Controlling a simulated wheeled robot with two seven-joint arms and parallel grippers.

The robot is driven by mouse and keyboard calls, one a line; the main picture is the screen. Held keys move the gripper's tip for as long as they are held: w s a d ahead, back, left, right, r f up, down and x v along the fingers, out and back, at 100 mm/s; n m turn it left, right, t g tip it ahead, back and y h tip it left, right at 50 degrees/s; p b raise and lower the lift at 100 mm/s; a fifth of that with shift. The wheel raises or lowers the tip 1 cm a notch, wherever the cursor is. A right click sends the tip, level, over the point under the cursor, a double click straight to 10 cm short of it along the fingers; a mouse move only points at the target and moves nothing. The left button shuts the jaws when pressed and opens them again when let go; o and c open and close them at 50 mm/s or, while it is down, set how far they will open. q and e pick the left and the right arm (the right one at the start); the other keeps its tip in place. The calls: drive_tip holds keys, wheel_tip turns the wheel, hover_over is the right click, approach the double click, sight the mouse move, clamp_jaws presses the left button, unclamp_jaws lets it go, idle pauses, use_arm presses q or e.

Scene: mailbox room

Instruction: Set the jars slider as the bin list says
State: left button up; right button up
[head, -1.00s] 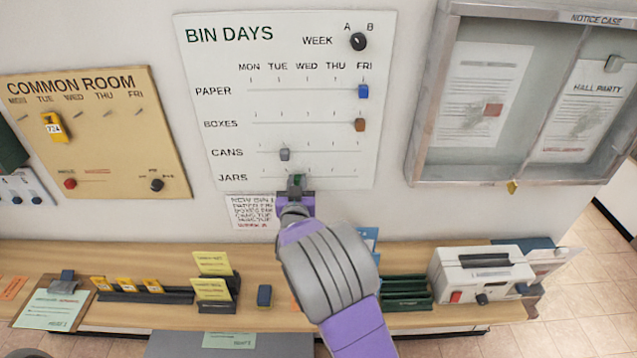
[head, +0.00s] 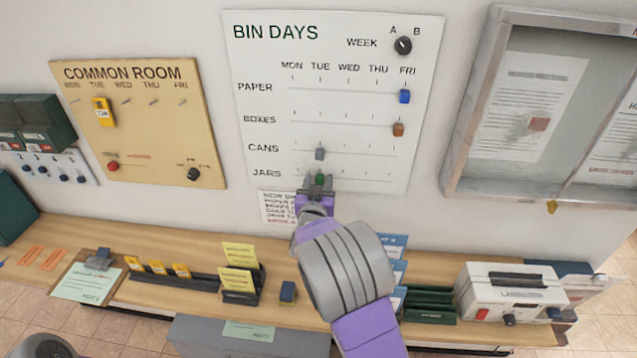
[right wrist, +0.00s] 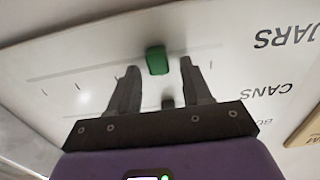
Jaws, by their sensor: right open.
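The white bin days panel (head: 270,100) fills the middle of the head view. The green jars slider (head: 320,180) is on its lowest track, roughly below the grey cans slider (head: 320,154) and the TUE heading. My right gripper (head: 318,188) is open at the jars slider. In the right wrist view the green slider (right wrist: 157,60) shows between and slightly beyond the open fingertips (right wrist: 160,66); contact cannot be told. The bin list (head: 275,208) hangs under the panel, partly hidden by my gripper.
The blue paper slider (head: 404,96) and brown boxes slider (head: 398,129) stand at FRI. The week knob (head: 403,45) is at top right. A common room board (head: 140,150) is left, a notice case (head: 470,150) right, and a cluttered wooden shelf (head: 215,240) below.

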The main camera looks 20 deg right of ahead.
drive_tip(key=v, duration=0.7)
drive_tip(key=shift+s, duration=0.3)
drive_tip(key=shift+a, duration=0.15)
